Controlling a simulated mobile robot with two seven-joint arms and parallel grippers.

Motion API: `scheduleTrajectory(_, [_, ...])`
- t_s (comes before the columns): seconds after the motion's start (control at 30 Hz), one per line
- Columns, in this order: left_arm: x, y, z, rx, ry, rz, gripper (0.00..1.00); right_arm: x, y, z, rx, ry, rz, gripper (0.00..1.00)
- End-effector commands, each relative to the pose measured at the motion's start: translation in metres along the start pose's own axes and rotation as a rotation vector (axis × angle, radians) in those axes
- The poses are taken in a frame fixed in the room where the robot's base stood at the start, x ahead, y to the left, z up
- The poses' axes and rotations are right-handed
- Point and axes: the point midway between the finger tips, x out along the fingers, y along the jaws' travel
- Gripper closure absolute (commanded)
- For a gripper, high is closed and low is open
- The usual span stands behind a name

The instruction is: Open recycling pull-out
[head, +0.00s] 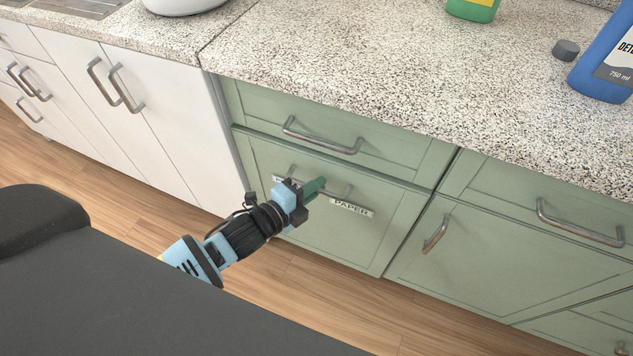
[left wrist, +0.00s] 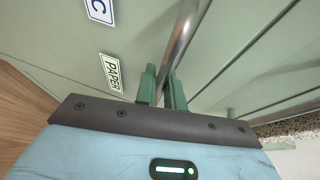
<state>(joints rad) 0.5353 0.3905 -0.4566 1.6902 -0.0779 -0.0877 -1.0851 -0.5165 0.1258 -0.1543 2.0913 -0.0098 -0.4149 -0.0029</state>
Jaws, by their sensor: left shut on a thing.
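The recycling pull-out (head: 372,228) is a green cabinet front with a "PAPER" label and a second label partly hidden behind my gripper. Its front looks flush with the cabinet. A metal bar handle (head: 338,192) runs across its upper part. My left gripper (head: 316,186) is at this handle, with its green fingers shut on the bar. In the left wrist view the handle (left wrist: 182,38) passes between the fingers (left wrist: 162,86), and the "PAPER" label (left wrist: 111,72) lies beside them. My right gripper is not in view.
A green drawer (head: 320,125) with its own handle sits directly above. Green cabinets (head: 500,255) continue right and white ones (head: 150,110) left. A speckled countertop (head: 390,70) holds a blue detergent bottle (head: 605,60) and a green container (head: 472,9). Wooden floor (head: 300,285) lies in front.

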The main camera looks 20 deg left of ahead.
Motion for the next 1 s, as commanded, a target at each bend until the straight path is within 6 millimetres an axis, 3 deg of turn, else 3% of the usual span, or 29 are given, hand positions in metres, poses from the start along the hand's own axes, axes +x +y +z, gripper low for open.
scheduleTrajectory(0.27, [-0.056,0.01,-0.024,-0.004,-0.001,0.005,1.0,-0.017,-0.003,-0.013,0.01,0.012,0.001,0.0])
scheduleTrajectory(0.6, [-0.15,0.031,-0.062,-0.005,-0.003,0.006,1.0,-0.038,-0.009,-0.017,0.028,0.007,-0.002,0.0])
scheduleTrajectory(1.0, [-0.249,0.054,-0.103,-0.002,-0.004,0.006,1.0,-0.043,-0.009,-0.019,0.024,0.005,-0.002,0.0])
